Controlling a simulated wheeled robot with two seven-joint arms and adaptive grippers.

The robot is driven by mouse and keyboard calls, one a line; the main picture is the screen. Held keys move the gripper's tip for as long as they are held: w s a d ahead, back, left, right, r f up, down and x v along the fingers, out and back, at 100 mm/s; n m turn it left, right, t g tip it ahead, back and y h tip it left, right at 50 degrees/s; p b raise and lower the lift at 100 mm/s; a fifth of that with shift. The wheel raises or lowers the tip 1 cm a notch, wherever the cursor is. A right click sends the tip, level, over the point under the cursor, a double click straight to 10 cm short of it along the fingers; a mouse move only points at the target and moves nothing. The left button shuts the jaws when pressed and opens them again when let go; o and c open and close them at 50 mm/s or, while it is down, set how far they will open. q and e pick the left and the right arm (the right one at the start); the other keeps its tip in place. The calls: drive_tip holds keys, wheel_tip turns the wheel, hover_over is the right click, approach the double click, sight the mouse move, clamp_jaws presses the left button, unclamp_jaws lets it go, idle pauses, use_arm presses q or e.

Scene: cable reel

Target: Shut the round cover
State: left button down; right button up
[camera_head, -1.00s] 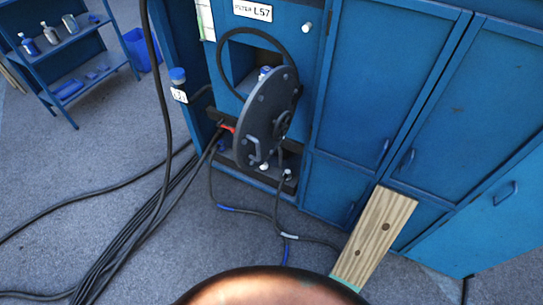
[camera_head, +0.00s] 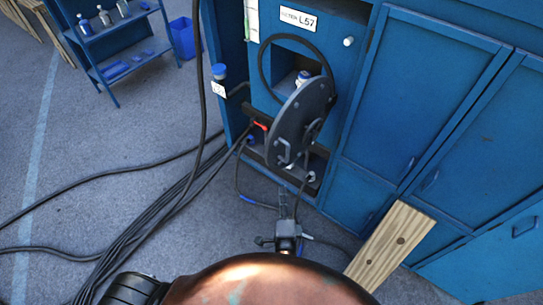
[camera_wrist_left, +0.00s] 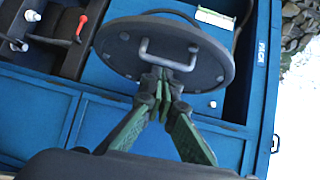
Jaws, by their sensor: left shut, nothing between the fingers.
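The round cover (camera_head: 298,122) is a dark grey disc with bolts around its rim and a bar handle (camera_head: 284,151). It stands swung open in front of a square opening (camera_head: 290,66) with a black ring around it. The cover also fills the upper middle of the left wrist view (camera_wrist_left: 205,70). My left gripper (camera_head: 284,203) is below the cover in the head view. In the left wrist view its green fingers (camera_wrist_left: 158,78) are shut and empty, overlapping the cover just below the handle. I cannot tell whether they touch it. My right gripper is not in view.
Blue cabinets (camera_head: 430,120) stand to the right. A wooden plank (camera_head: 390,245) leans at their foot. Black cables (camera_head: 160,210) run across the floor at left. A blue shelf (camera_head: 120,45) with bottles stands at the back left. A red-handled lever (camera_wrist_left: 80,27) is beside the cover.

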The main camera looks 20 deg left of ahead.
use_arm(q)
wheel_tip(320, 180, up, 4)
drive_tip(key=p, duration=0.2)
approach(271, 149)
drive_tip(key=w+d, duration=0.2)
drive_tip(key=w, duration=0.1)
drive_tip(key=w+a, duration=0.1)
drive_tip(key=w+a+p, duration=0.1)
drive_tip(key=shift+a+f+t+y, duration=0.2)
drive_tip(key=shift+a+t+y, duration=0.1)
drive_tip(key=shift+y, duration=0.1)
drive_tip(key=shift+w+a+f+n, duration=0.1)
drive_tip(key=shift+w+a+n, duration=0.2)
drive_tip(key=shift+a, duration=0.2)
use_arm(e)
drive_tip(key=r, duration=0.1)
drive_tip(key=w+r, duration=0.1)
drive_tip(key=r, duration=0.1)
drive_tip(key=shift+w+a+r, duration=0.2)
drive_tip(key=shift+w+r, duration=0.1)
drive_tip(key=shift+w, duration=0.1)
use_arm(q)
drive_tip(key=shift+a, duration=0.1)
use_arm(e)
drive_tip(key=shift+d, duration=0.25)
